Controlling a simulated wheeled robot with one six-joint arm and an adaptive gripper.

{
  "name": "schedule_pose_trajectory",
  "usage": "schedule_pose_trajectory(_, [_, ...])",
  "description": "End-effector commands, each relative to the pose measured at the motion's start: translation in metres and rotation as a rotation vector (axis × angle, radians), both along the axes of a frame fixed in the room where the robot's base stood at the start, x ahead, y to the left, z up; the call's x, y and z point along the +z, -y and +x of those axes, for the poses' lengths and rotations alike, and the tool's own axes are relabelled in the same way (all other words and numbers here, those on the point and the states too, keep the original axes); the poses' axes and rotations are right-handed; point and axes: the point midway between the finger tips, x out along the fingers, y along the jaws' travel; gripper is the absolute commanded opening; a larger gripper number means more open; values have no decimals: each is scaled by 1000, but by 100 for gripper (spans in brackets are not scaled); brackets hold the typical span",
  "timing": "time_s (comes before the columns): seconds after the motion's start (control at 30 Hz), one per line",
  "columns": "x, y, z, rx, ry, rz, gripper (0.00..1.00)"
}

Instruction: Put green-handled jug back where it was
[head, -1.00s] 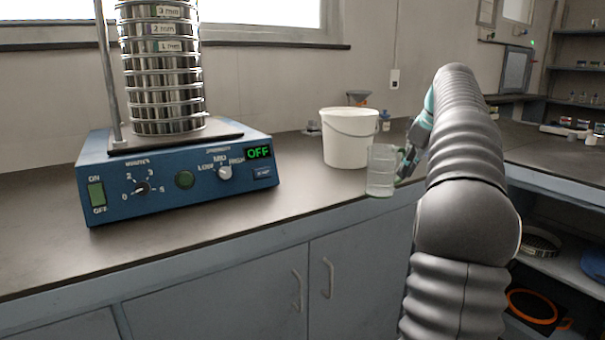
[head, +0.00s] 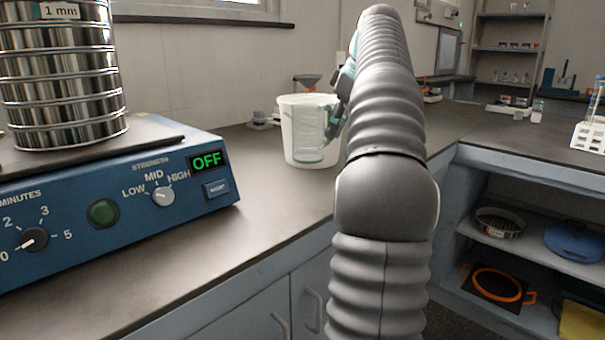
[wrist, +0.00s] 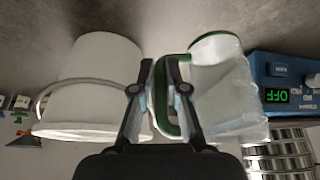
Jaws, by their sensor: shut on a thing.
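The green-handled jug (head: 311,135) is a clear, see-through jug, seen in the head view in front of a white bucket. In the wrist view the jug (wrist: 222,88) shows its green handle and green-edged base, and the picture is upside down. My gripper (head: 338,112) is at the jug's right side in the head view. In the wrist view my gripper (wrist: 166,75) is shut on the green handle. Whether the jug touches the bucket or counter cannot be told.
The white bucket (head: 293,114) stands on the dark counter (head: 270,195), behind the jug. The blue sieve shaker (head: 130,205), reading OFF, carries a steel sieve stack (head: 62,85) at left. A tube rack (head: 590,132) stands at far right. Open shelves (head: 540,245) hold a sieve and pans.

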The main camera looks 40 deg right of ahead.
Motion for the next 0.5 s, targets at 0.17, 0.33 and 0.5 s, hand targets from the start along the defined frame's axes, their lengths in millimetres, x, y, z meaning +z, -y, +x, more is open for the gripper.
schedule_pose_trajectory(0.17, [-24, -32, 17, 4, 0, 0, 0])
schedule_pose_trajectory(0.33, [-34, -49, 27, 3, 0, 0, 0])
schedule_pose_trajectory(0.5, [-44, -53, 29, 0, -1, 1, 0])
